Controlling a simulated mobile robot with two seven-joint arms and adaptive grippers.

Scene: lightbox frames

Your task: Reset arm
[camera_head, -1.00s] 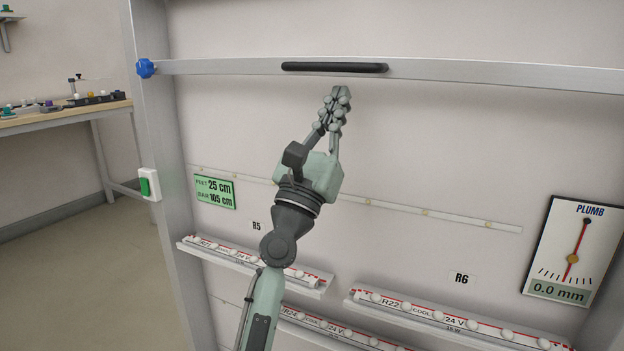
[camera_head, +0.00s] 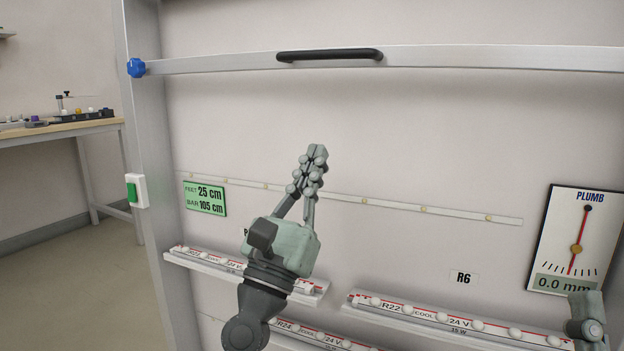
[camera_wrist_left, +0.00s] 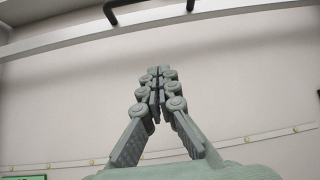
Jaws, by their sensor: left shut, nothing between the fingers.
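My left gripper (camera_head: 316,158) points up in front of the pale back panel, below the metal bar (camera_head: 450,58) with its black handle (camera_head: 330,55). Its fingers are shut together with nothing between them, and it is clear of the handle. In the left wrist view the closed fingertips (camera_wrist_left: 160,72) show against the panel, with the black handle (camera_wrist_left: 150,8) above them at the top edge. Part of my right arm shows at the lower right corner of the head view; its fingers cannot be made out.
Labelled light strips (camera_head: 450,318) sit on ledges low on the panel. A plumb gauge (camera_head: 575,240) hangs at the right. A green switch (camera_head: 136,191) and a blue knob (camera_head: 136,67) are on the left post. A workbench (camera_head: 60,130) stands at the far left.

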